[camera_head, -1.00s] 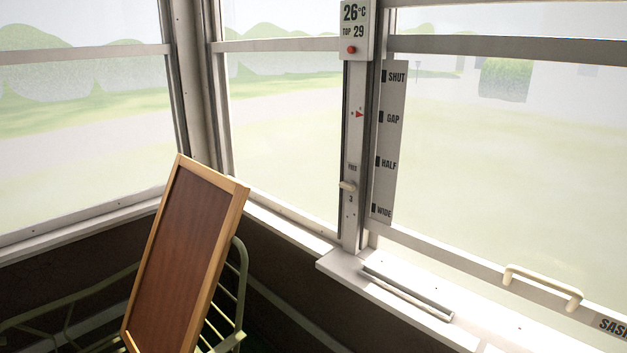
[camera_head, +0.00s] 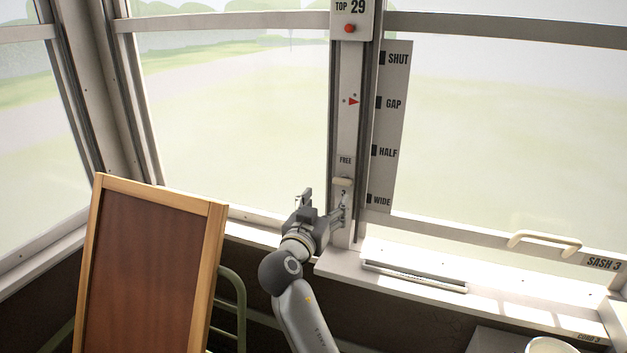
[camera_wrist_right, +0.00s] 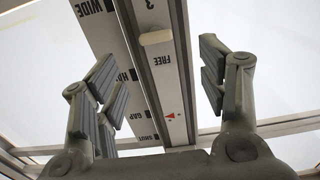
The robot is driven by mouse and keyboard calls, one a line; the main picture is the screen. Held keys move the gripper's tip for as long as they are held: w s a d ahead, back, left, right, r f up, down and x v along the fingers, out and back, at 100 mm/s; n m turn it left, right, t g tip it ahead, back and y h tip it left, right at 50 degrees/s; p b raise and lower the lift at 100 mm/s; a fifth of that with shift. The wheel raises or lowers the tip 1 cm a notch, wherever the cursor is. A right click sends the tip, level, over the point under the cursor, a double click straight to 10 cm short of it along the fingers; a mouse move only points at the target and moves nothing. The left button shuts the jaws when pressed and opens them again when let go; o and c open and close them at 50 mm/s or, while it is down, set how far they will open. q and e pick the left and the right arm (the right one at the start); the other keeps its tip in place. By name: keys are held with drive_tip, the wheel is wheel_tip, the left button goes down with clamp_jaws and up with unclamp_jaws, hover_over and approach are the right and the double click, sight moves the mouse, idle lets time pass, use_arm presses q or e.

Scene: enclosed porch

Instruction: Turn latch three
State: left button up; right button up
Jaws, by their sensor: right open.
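Latch three is a small cream bar (camera_head: 343,183) on the white window post, lying crosswise between the word FREE above and the number 3 below. In the right wrist view the latch (camera_wrist_right: 156,38) is upside down in the picture, between and beyond the fingertips. My right gripper (camera_head: 324,203) is just below and left of the latch, with one finger overlapping the post. In the wrist view its fingers (camera_wrist_right: 160,72) are wide apart with nothing between the pads. Whether a finger touches the post cannot be told. My left gripper is not in view.
A scale plate (camera_head: 393,125) reads SHUT, GAP, HALF and WIDE right of the post. A sash handle (camera_head: 543,242) is at the right. A wood-framed board (camera_head: 148,270) leans at the left. A sill (camera_head: 500,297) runs below, with a cup (camera_head: 551,346) at the bottom right.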

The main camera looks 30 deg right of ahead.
sight(341, 183)
drive_tip(key=p+x, duration=0.3)
drive_tip(key=x, duration=0.6)
drive_tip(key=shift+s+d+r, duration=0.1)
drive_tip(key=shift+d, duration=0.2)
drive_tip(key=shift+x, duration=0.8)
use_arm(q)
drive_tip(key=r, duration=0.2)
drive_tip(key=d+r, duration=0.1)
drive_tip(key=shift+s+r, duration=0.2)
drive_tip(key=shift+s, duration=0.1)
use_arm(e)
drive_tip(key=c, duration=1)
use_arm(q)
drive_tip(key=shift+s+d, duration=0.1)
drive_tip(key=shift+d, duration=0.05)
